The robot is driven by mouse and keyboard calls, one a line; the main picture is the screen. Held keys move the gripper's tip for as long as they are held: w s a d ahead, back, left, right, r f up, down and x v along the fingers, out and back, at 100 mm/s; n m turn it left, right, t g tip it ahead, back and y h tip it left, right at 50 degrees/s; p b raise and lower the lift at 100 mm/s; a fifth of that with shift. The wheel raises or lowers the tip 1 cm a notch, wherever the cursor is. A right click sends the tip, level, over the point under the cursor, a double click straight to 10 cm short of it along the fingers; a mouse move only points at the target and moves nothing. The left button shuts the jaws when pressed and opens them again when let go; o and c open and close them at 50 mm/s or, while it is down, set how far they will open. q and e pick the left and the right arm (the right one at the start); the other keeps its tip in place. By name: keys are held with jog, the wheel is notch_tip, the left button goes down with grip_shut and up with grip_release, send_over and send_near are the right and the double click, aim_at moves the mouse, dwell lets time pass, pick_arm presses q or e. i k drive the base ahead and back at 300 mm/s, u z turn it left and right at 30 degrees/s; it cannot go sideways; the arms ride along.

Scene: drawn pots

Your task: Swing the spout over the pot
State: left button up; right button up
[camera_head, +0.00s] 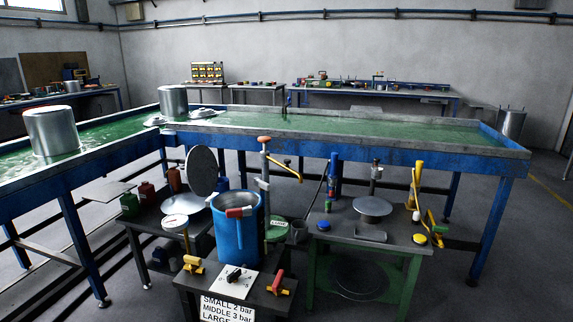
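A blue pot (237,230) stands open at the top on the low dark bench in the middle, with a red-handled part at its rim. Just right of and behind it rises a grey post (263,182) with an orange knob (264,140) on top. A thin yellow-orange arm (284,168), which looks like the spout, reaches from this post to the right and slopes down. Its end hangs right of the pot, not above the pot's mouth. Neither of my grippers shows in the head view.
A round grey lid (202,171) stands tilted left of the pot. A dial gauge (175,221), yellow valve (193,265), black knob (234,275) and red valve (278,282) sit around the pot. A green-framed table (340,238) stands right. Blue water troughs (400,145) run behind.

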aim_at(264, 156)
jog(key=z, duration=0.9)
jog(key=i, duration=1.2)
jog(key=u, duration=0.5)
